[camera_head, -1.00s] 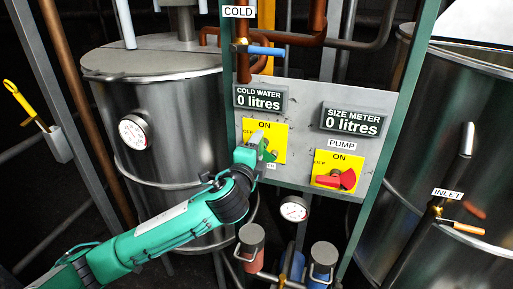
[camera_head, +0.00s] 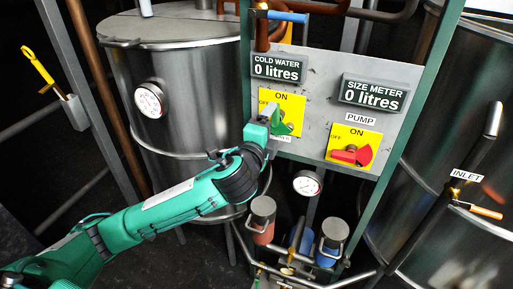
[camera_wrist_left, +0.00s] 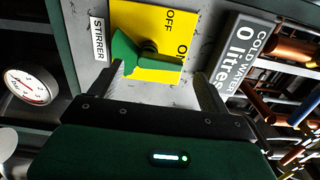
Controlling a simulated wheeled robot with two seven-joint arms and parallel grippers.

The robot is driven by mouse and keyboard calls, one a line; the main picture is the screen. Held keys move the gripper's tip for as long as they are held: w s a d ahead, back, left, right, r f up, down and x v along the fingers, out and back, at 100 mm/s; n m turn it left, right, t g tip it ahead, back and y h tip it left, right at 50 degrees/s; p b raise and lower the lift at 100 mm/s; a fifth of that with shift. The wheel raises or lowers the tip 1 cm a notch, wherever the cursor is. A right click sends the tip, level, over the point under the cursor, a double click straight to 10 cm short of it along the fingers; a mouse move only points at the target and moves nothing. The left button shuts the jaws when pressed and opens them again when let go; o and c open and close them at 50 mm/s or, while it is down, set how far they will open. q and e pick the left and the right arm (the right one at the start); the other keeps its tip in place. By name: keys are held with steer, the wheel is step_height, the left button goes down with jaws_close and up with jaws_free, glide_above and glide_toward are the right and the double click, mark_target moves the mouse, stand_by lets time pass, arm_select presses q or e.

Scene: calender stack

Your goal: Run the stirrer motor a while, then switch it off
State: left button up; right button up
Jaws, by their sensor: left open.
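The stirrer switch is a green lever (camera_head: 285,128) on a yellow ON/OFF plate; it also shows in the left wrist view (camera_wrist_left: 127,52), beside the STIRRER label (camera_wrist_left: 98,40). Its broad end lies away from the ON word, on the STIRRER label side. My left gripper (camera_head: 271,112) is open at this switch and partly covers it in the head view. In the left wrist view its two fingers (camera_wrist_left: 160,80) stand apart, with the lever close to the left finger. Whether they touch cannot be told. My right gripper is not in view.
The red pump switch (camera_head: 352,155) is right of the stirrer switch. Above are the cold water display (camera_head: 279,68) and size meter display (camera_head: 375,94), both reading 0 litres. A steel tank (camera_head: 190,95) with a gauge stands left; pipes and another tank are right.

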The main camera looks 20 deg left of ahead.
arm_select(q)
steer(key=s+b, duration=0.2)
steer(key=s, duration=0.8)
steer(key=shift+s+a, duration=0.15)
steer(key=shift+s, duration=0.25)
stand_by(6.6)
